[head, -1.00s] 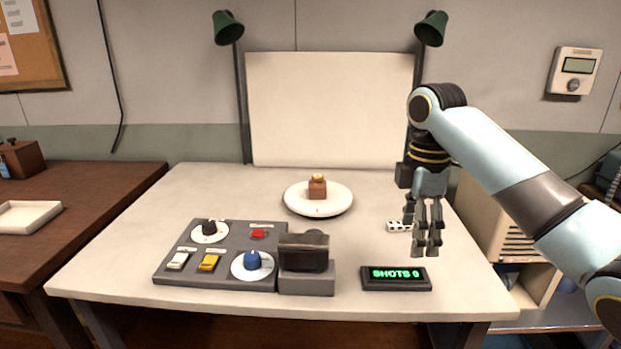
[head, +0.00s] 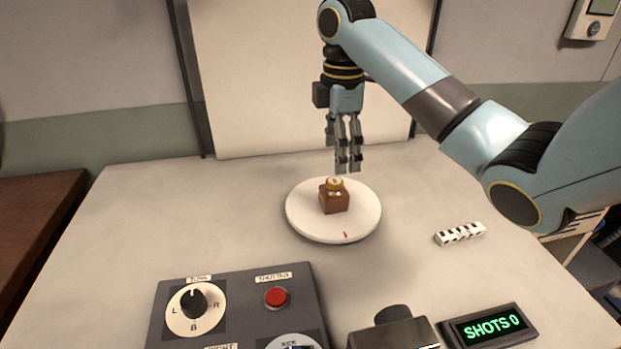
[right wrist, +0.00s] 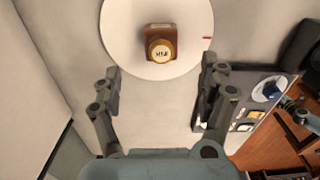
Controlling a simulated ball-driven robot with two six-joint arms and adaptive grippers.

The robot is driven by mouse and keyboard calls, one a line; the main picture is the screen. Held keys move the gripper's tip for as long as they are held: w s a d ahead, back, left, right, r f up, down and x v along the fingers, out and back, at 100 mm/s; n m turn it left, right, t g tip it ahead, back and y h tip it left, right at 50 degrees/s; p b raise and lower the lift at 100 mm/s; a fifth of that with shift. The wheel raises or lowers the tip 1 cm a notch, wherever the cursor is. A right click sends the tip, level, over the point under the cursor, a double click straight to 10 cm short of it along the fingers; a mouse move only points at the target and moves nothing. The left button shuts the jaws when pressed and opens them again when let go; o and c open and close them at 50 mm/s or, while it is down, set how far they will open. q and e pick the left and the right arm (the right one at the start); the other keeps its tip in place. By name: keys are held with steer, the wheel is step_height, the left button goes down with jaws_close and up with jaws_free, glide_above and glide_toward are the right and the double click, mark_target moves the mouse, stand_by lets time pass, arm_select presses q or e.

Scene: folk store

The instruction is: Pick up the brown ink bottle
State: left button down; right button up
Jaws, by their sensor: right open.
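The brown ink bottle (head: 333,200) is a small square bottle with a gold round cap. It stands upright on a round white plate (head: 300,222) in the head view. It also shows in the right wrist view (right wrist: 155,32), at the top between the finger lines, with the white plate (right wrist: 190,52) under it. My right gripper (head: 347,170) points down just above and behind the bottle in the head view, apart from it. In the right wrist view its two fingers (right wrist: 160,82) are spread wide with nothing between them.
A grey control panel (head: 240,302) with a dial and a red button lies at the front. A "SHOTS 0" display (head: 490,327) and a black-and-white striped block (head: 460,234) lie to the right. A white backdrop (head: 270,80) stands behind. The table left of the plate is clear.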

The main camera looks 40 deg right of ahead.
mark_target(336, 180)
step_height(336, 180, down, 4)
steer(key=b, duration=0.3)
steer(key=shift+r, duration=0.1)
step_height(336, 180, down, 6)
steer(key=shift+s+a+f, duration=0.1)
steer(key=shift+f, duration=0.35)
steer(key=shift+c, duration=0.5)
steer(key=c, duration=1.3)
arm_select(q)
steer(key=shift+g, duration=0.3)
steer(key=s+f, duration=0.2)
steer(key=f, duration=0.1)
steer(key=shift+s+f, duration=0.25)
steer(key=shift+s, duration=0.15)
arm_select(e)
steer(key=shift+r, duration=0.15)
